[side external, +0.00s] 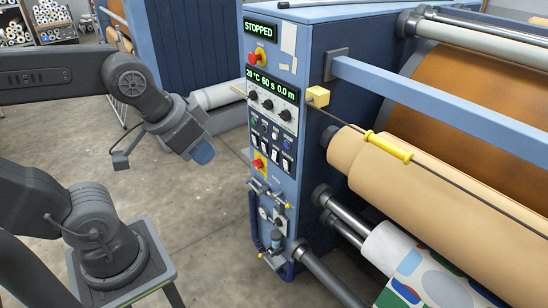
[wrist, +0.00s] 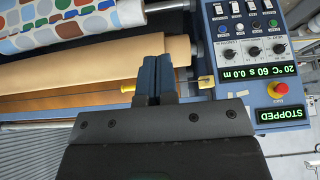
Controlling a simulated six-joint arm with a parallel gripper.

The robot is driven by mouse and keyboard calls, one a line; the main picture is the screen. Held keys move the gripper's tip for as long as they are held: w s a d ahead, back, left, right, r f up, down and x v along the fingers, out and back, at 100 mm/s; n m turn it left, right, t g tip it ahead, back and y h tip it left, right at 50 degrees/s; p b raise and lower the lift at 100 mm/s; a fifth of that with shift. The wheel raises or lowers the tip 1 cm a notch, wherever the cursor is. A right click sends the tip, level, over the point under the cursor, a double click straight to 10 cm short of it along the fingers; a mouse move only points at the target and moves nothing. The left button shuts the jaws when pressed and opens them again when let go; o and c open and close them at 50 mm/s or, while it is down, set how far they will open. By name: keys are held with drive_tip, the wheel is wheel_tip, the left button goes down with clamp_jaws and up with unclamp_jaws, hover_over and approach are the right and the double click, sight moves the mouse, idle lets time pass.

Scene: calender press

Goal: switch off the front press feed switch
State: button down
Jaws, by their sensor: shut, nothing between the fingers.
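The row also shows at the top of the wrist view (wrist: 242,8), where the panel appears upside down. The switch labels are too small to read, so I cannot tell which one is the press feed switch or how each is set. My gripper (side external: 204,153) is left of the panel in the side view, apart from it and touching nothing. In the wrist view its blue fingers (wrist: 157,62) are together and empty, seen against the tan roll, left of the switches.
The upper display (side external: 263,31) reads STOPPED; the lower display (side external: 272,84) reads 20 °C 60 s 0.0 m. Red emergency buttons (side external: 257,57) and three black knobs (side external: 267,104) share the panel. A yellow block (side external: 317,96) sticks out at its right edge. Open floor lies left of it.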

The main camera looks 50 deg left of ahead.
sight(274, 156)
drive_tip(key=w+a+f+n+y, duration=0.1)
drive_tip(key=w+a+f+n, duration=0.3)
drive_tip(key=w, duration=0.3)
drive_tip(key=w+a+f+n+t+y, duration=0.1)
drive_tip(key=w+a+f+n, duration=0.3)
drive_tip(key=w, duration=0.3)
drive_tip(key=w+a+f+n+y, duration=0.1)
drive_tip(key=w+a+f+n, duration=0.1)
drive_tip(key=w+a+n, duration=0.3)
drive_tip(key=w+a+f+n, duration=0.2)
drive_tip(key=a+f+n, duration=0.3)
drive_tip(key=a+f, duration=0.3)
drive_tip(key=w+a+f+n+t, duration=0.1)
drive_tip(key=w+a+f+n, duration=0.2)
drive_tip(key=f, duration=1.3)
drive_tip(key=a+n, duration=0.3)
drive_tip(key=a, duration=0.2)
drive_tip(key=shift+f+n+y, duration=0.15)
drive_tip(key=shift+n+y, duration=0.15)
drive_tip(key=w+f, duration=0.1)
drive_tip(key=w, duration=0.7)
drive_tip(key=shift+w, duration=0.4)
drive_tip(key=shift+f, duration=0.1)
drive_tip(key=shift+w, duration=0.4)
